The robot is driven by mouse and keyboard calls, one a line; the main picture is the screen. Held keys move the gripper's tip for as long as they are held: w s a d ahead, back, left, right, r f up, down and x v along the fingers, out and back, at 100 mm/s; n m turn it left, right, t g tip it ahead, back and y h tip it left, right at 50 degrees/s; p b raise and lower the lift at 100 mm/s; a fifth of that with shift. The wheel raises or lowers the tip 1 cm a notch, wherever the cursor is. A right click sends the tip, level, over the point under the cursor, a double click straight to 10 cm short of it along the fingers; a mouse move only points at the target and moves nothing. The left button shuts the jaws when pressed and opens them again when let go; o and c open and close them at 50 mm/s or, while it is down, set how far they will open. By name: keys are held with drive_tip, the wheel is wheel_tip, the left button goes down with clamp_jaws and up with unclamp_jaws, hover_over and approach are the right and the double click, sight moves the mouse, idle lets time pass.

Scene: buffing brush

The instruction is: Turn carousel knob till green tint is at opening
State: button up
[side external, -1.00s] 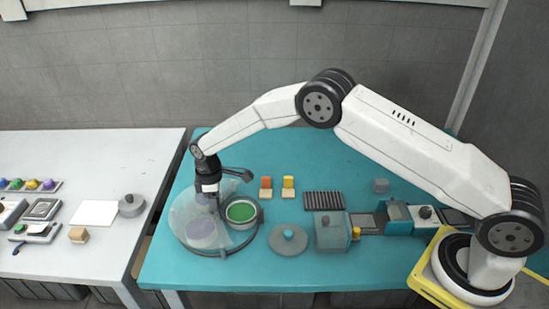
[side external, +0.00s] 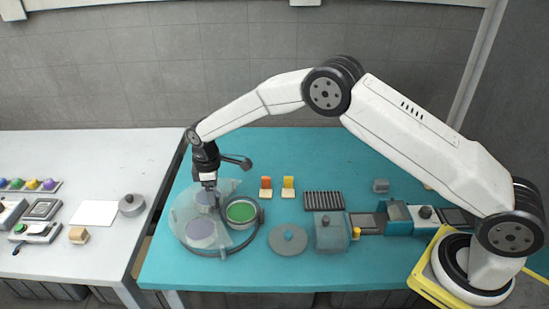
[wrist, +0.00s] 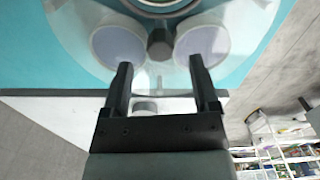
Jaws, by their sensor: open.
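The carousel is a round holder with a clear cover (side external: 181,222) at the left of the teal table. The green tint (side external: 241,212) shows vivid and uncovered in a rimmed pot on its right side, at the cover's opening. A greyish-purple tint (side external: 200,230) shows hazily under the cover in front, and another pot lies behind it. The dark faceted knob (wrist: 160,43) is at the carousel's middle in the wrist view, between two covered pots. My gripper (wrist: 161,72) is open and empty above the carousel, its fingers apart and clear of the knob.
A grey disc with a teal knob (side external: 289,240) lies right of the carousel. The front table edge is close to the carousel.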

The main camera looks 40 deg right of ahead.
sight(218, 199)
drive_tip(key=shift+r, duration=2)
drive_tip(key=shift+s+d+r+m, duration=0.3)
drive_tip(key=shift+s+d+r, duration=0.05)
drive_tip(key=shift+d, duration=0.05)
drive_tip(key=s+d+r+m+t, duration=0.1)
drive_tip(key=s+d+m, duration=0.2)
drive_tip(key=s, duration=0.6)
drive_tip(key=s+d+r+m, duration=0.2)
drive_tip(key=s+d, duration=0.4)
drive_tip(key=s, duration=0.3)
drive_tip(key=s+d+r+m+t, duration=0.1)
drive_tip(key=s+d+m, duration=0.3)
drive_tip(key=s, duration=0.6)
drive_tip(key=shift+d+r+m+t, duration=0.15)
drive_tip(key=shift+r+m+t, duration=0.15)
drive_tip(key=shift+r+m, duration=0.35)
